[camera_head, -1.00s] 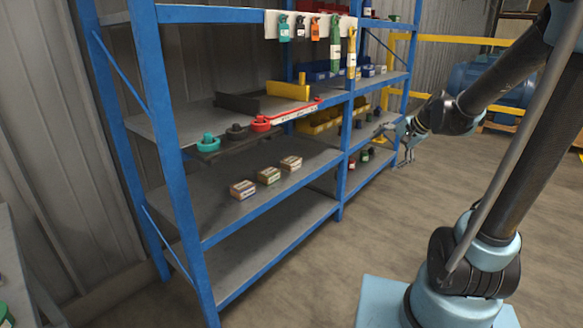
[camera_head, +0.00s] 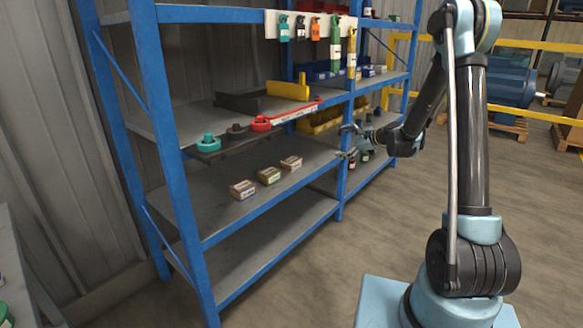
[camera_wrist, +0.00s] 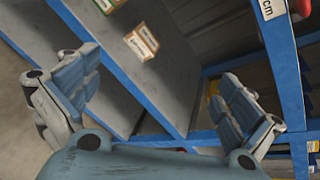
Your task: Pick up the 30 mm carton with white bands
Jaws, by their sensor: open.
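Three small cartons stand in a row on the middle shelf in the head view: a left carton (camera_head: 243,189), a middle carton with a greenish top (camera_head: 269,175) and a right carton (camera_head: 291,163). Their size labels and band colours are too small to tell, so I cannot tell which is the 30 mm one. In the wrist view, one tan carton with pale bands (camera_wrist: 141,42) lies ahead between the fingers, and a greenish carton (camera_wrist: 107,4) is cut by the top edge. My gripper (camera_head: 347,142) is open and empty, right of the cartons, apart from them, beside a blue upright.
The blue shelf frame (camera_head: 168,130) has an upright (camera_head: 345,165) close to my gripper. Above the cartons, a shelf holds teal, black and red round parts (camera_head: 208,143) and a red strip (camera_head: 294,113). The shelf around the cartons is mostly clear.

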